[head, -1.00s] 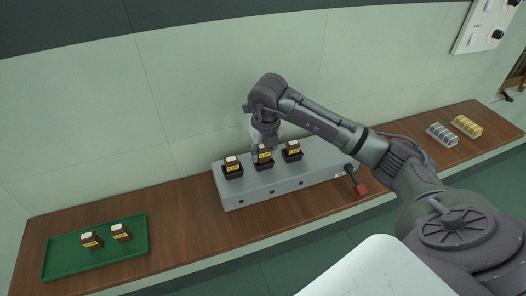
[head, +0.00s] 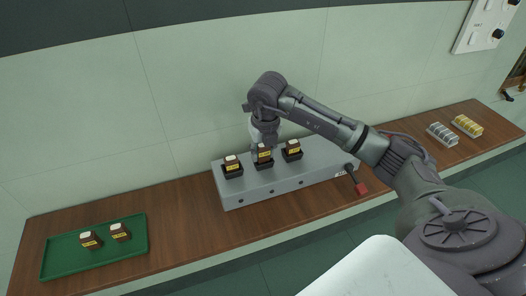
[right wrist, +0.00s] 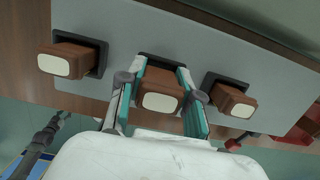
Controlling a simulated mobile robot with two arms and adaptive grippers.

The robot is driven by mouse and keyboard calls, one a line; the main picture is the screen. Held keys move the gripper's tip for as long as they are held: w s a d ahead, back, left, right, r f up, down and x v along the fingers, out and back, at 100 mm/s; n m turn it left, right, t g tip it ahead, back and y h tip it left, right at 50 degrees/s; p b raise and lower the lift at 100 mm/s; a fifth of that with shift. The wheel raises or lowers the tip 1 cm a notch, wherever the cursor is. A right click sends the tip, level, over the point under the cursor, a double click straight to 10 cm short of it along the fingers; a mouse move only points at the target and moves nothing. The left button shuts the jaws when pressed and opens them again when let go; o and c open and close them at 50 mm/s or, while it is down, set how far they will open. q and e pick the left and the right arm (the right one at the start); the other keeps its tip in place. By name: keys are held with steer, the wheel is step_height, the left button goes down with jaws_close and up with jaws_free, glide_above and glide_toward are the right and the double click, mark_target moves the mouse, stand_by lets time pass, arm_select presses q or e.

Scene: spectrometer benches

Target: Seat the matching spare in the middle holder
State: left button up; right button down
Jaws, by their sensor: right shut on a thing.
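A grey bench unit (head: 310,176) carries three black holders in a row. Each has a brown block with a pale cap and yellow label: left block (head: 232,163), middle block (head: 264,153), right block (head: 292,146). My right gripper (right wrist: 158,98) is shut on the middle block (right wrist: 161,100), one teal-lined finger on each side. This block is at the middle holder; whether it is fully down I cannot tell. Two more such blocks, a left one (head: 91,240) and a right one (head: 120,232), sit on a green tray (head: 73,271). My left gripper is not in view.
A lever with a red knob (head: 361,189) is at the unit's right front. A grey slotted rack (head: 441,134) and a yellow one (head: 467,125) stand at the bench's far right. The wooden bench (head: 180,205) is clear between tray and unit. A wall rises close behind.

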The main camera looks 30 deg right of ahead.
steer(key=shift+s+a+f+p, duration=0.1)
steer(key=shift+f+p, duration=0.1)
steer(key=shift+p, duration=0.1)
stand_by(0.4)
steer(key=shift+r, duration=0.55)
steer(key=shift+w, duration=0.2)
steer(key=shift+r, duration=0.1)
steer(key=shift+f+b, duration=0.35)
steer(key=shift+f, duration=0.25)
stand_by(0.4)
steer(key=shift+s+f, duration=0.2)
steer(key=shift+f, duration=0.05)
steer(key=shift+s+f, duration=0.15)
steer(key=shift+f, duration=0.05)
steer(key=shift+r, duration=0.35)
